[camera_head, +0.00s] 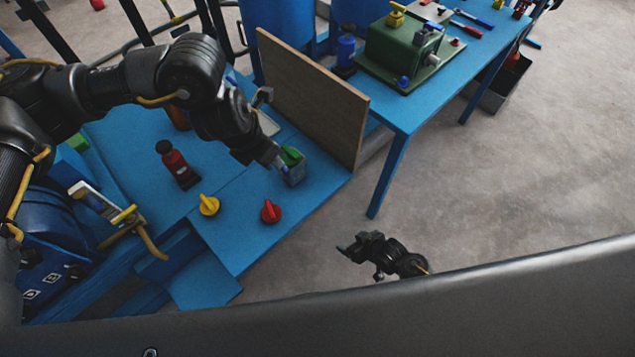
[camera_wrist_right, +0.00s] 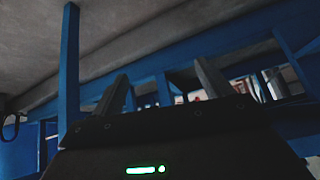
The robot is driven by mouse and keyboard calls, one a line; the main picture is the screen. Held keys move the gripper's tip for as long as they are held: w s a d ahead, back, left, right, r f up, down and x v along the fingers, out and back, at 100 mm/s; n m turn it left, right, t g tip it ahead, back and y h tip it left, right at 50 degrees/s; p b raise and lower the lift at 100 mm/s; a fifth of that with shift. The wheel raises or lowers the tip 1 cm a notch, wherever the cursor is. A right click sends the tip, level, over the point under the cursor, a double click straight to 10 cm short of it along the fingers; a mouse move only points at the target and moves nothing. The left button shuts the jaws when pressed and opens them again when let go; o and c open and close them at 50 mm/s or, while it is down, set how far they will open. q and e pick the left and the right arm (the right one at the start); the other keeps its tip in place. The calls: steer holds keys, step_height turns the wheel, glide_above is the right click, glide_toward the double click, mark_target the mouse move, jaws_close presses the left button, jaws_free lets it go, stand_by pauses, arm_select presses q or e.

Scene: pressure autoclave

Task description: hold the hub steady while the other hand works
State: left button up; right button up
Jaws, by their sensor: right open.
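No part in view can be clearly told as the hub. A blue drum-like body (camera_head: 45,235) with a yellow-ended handle (camera_head: 125,217) stands at the left in the head view. My left gripper (camera_head: 278,163) reaches down beside a small grey block with a green top (camera_head: 293,170) on the blue bench; its fingers are too small and dark to read, and contact is unclear. My right gripper (camera_head: 348,250) hangs over the floor, apart from the bench. In the right wrist view its two fingers (camera_wrist_right: 163,88) stand apart with nothing between them.
The blue bench (camera_head: 140,150) carries a red bottle (camera_head: 177,165), a yellow knob (camera_head: 209,205) and a red knob (camera_head: 270,211). A wooden board (camera_head: 310,95) stands upright at its back. Another blue table (camera_head: 400,110) holds a green machine (camera_head: 400,50).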

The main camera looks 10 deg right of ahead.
steer(key=w+a+r+n+t+y, duration=0.1)
steer(key=w+a+r, duration=0.25)
steer(key=r, duration=0.35)
steer(key=w+a+r+n+t+y, duration=0.1)
steer(key=w+a+r, duration=0.1)
steer(key=a+r, duration=0.3)
steer(key=t+y, duration=0.2)
steer(key=t, duration=0.1)
glide_toward(299, 173)
steer(key=shift+w+a+f+n, duration=0.25)
steer(key=shift+w+a, duration=0.2)
steer(key=shift+w, duration=0.25)
steer(key=shift+g, duration=0.3)
steer(key=x, duration=1)
steer(key=shift+w+a, duration=0.2)
steer(key=shift+w, duration=0.15)
steer(key=shift+c, duration=0.5)
